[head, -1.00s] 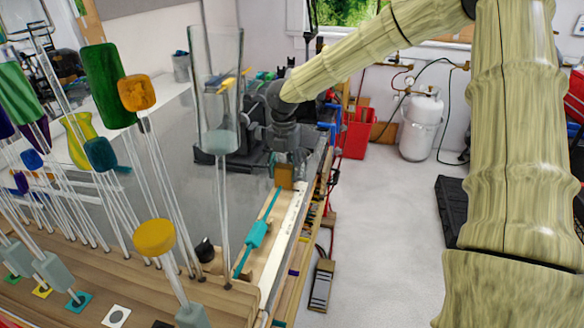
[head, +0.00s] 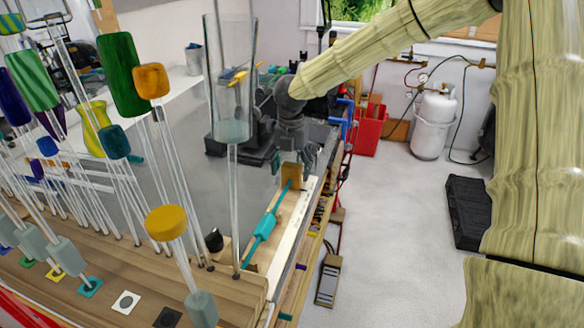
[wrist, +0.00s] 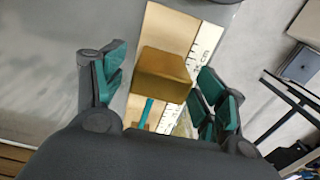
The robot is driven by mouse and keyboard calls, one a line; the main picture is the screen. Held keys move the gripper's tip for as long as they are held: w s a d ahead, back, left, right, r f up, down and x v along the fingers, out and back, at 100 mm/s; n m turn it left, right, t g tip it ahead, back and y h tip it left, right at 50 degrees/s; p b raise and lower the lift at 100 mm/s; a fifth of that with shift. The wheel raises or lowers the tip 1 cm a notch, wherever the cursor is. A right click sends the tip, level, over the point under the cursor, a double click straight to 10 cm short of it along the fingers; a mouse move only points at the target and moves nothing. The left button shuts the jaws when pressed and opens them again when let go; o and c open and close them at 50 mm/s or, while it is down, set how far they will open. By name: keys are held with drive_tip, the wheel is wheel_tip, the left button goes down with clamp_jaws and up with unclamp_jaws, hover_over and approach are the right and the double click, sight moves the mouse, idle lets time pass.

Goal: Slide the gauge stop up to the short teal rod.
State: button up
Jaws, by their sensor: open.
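The gauge stop is a brown-gold block (wrist: 162,72) on a pale wooden gauge board (wrist: 165,28) with a white printed scale. In the head view the block (head: 292,176) stands at the far end of the board. The short teal rod (head: 265,227) lies along the board on the near side of the block; its end (wrist: 147,110) shows close to the block in the wrist view, and I cannot tell if they touch. My gripper (wrist: 160,88) is open above the block, one teal-padded finger on each side. The block is not gripped.
Tall clear rods with coloured ends, such as a green one (head: 122,75) and a yellow one (head: 166,222), stand in a wooden rack (head: 140,270) at left.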

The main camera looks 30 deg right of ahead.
sight(291, 165)
wheel_tip(291, 165, up, 12)
idle(0.6)
drive_tip(key=shift+r, duration=0.1)
idle(0.4)
